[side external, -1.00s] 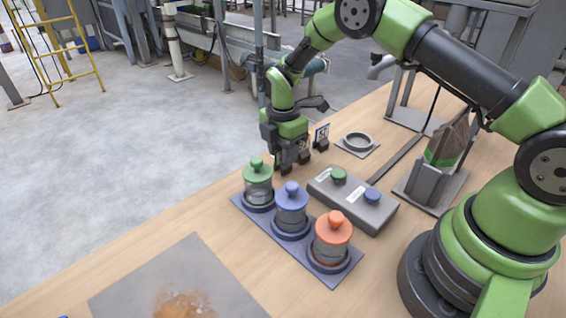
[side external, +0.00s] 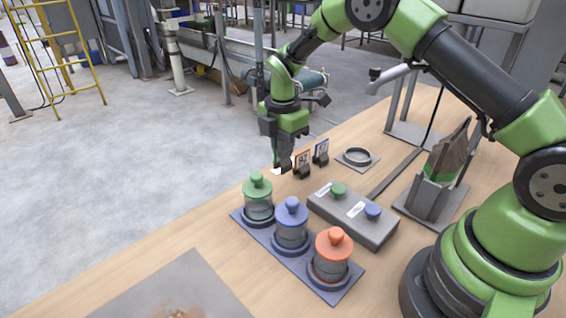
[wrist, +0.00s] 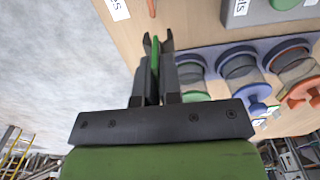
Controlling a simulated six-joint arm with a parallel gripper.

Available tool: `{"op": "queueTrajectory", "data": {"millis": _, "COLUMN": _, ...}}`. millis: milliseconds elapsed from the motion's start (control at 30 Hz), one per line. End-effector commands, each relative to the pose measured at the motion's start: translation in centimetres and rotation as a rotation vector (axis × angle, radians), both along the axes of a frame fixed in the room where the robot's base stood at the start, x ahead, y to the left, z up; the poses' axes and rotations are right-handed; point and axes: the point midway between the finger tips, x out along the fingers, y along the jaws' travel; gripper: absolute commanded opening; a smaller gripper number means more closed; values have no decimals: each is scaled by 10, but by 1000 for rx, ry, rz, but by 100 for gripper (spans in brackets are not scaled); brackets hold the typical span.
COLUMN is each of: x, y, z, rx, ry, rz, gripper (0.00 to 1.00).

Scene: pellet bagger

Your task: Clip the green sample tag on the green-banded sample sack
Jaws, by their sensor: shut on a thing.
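My gripper (side external: 284,165) is shut on the green sample tag (wrist: 155,55), which shows edge-on as a thin green strip between the fingers in the wrist view (wrist: 153,45). The gripper points down just above the wooden table, left of the orange tag. The green-banded sack (side external: 449,148), brown with a green band, stands upright in a grey holder (side external: 430,190) at the right, well apart from my gripper. The tag's face is hidden from both cameras.
An orange tag (side external: 302,160) and a blue tag (side external: 321,150) stand in small dark clips. A grey box with green and blue knobs (side external: 352,215) and green, blue and red-lidded jars (side external: 291,222) stand in front. A grey ring (side external: 358,157) lies between tags and sack.

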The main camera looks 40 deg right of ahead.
Motion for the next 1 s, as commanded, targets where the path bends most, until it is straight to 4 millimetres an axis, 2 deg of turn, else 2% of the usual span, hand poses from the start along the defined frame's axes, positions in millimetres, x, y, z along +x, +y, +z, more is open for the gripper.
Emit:
{"op": "queueTrajectory", "data": {"millis": 100, "x": 1, "y": 0, "z": 25, "rx": 0, "ry": -5, "rz": 0, "gripper": 0}}
{"op": "queueTrajectory", "data": {"millis": 233, "x": -1, "y": -3, "z": 44, "rx": 1, "ry": -2, "rz": -20, "gripper": 0}}
{"op": "queueTrajectory", "data": {"millis": 367, "x": -8, "y": -21, "z": 64, "rx": 0, "ry": -1, "rz": -176, "gripper": 0}}
{"op": "queueTrajectory", "data": {"millis": 467, "x": -23, "y": -47, "z": 82, "rx": 1, "ry": -2, "rz": -424, "gripper": 0}}
{"op": "queueTrajectory", "data": {"millis": 567, "x": -46, "y": -77, "z": 102, "rx": 2, "ry": -3, "rz": -751, "gripper": 0}}
{"op": "queueTrajectory", "data": {"millis": 700, "x": -86, "y": -114, "z": 129, "rx": 3, "ry": -4, "rz": -1238, "gripper": 0}}
{"op": "queueTrajectory", "data": {"millis": 833, "x": -129, "y": -138, "z": 150, "rx": 3, "ry": -4, "rz": -1686, "gripper": 0}}
{"op": "queueTrajectory", "data": {"millis": 1000, "x": -187, "y": -155, "z": 170, "rx": 4, "ry": -4, "rz": -2265, "gripper": 0}}
